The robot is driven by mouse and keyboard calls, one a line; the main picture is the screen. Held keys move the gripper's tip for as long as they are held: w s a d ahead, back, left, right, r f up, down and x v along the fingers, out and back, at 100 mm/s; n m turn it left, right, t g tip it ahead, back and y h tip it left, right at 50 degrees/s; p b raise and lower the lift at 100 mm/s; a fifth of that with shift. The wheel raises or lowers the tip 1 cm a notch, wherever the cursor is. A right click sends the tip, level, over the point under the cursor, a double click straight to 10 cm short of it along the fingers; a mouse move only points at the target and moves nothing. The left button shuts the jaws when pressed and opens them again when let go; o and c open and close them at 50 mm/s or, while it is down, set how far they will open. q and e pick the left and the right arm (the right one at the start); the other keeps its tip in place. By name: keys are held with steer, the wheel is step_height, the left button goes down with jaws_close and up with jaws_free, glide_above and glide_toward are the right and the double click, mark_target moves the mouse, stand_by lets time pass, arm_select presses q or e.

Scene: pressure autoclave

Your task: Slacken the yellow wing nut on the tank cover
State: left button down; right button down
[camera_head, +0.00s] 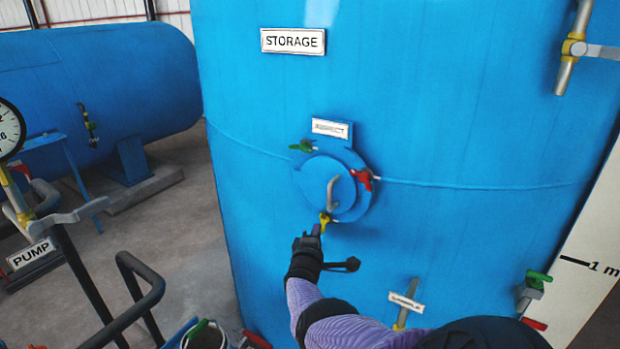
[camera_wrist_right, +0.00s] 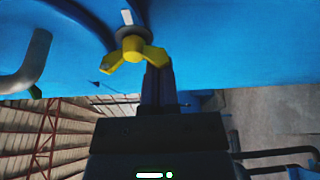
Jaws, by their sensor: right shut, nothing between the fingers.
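The round blue tank cover (camera_head: 337,195) sits on the front of the big blue tank, under an "INSPECT" label. The yellow wing nut (camera_head: 326,217) is at the cover's lower edge. In the right wrist view the yellow wing nut (camera_wrist_right: 132,50) sits on a pale bolt against a dark washer, its two wings spread left and right. My right gripper (camera_head: 316,230) is just below the nut. Its fingers (camera_wrist_right: 158,75) are shut and empty, close to the nut's right wing; I cannot tell whether they touch. My left gripper is not in view.
A green wing nut (camera_head: 304,146) and a red wing nut (camera_head: 364,178) are on the cover's edge. A curved grey handle (camera_head: 332,190) stands out from the cover. A dark lever (camera_head: 345,265) is below right. A dark pipe rail (camera_head: 140,300) stands at lower left.

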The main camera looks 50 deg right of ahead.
steer(key=shift+s+d+p, duration=0.15)
steer(key=shift+s+p, duration=0.35)
steer(key=shift+s, duration=0.05)
steer(key=shift+s+r, duration=0.1)
steer(key=shift+s, duration=0.2)
stand_by(1.1)
